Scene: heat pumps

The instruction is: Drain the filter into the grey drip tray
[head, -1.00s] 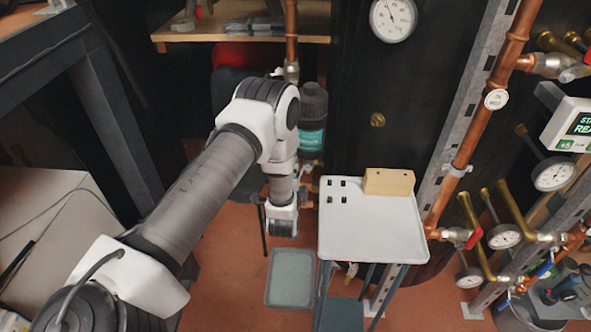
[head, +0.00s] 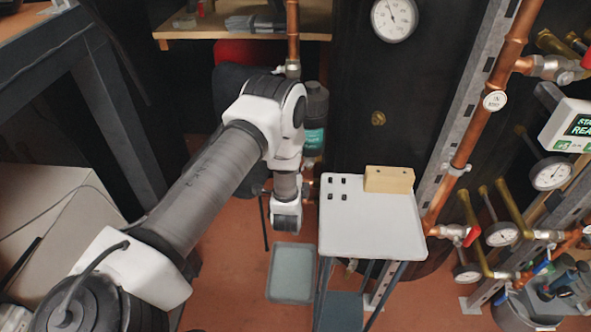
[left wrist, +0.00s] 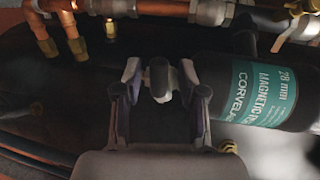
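The magnetic filter (head: 315,112) is a black cylinder with a teal label, partly behind my left arm in the head view. In the left wrist view the filter (left wrist: 268,92) lies across the right side. The grey drip tray (head: 291,272) sits on the floor below my left wrist. My left gripper (left wrist: 159,75) is open, its fingers on either side of a dark rounded knob (left wrist: 158,72) with a pale fitting behind it. Gaps show beside the knob; I cannot tell whether anything touches. The left fingers are hidden in the head view. My right gripper is not in view.
A white-topped stand (head: 370,235) with a wooden block (head: 389,179) is right of my left wrist. Copper pipes (head: 470,130), gauges and valves fill the right side. A shelf (head: 240,34) is at the back. Reddish floor is open around the tray.

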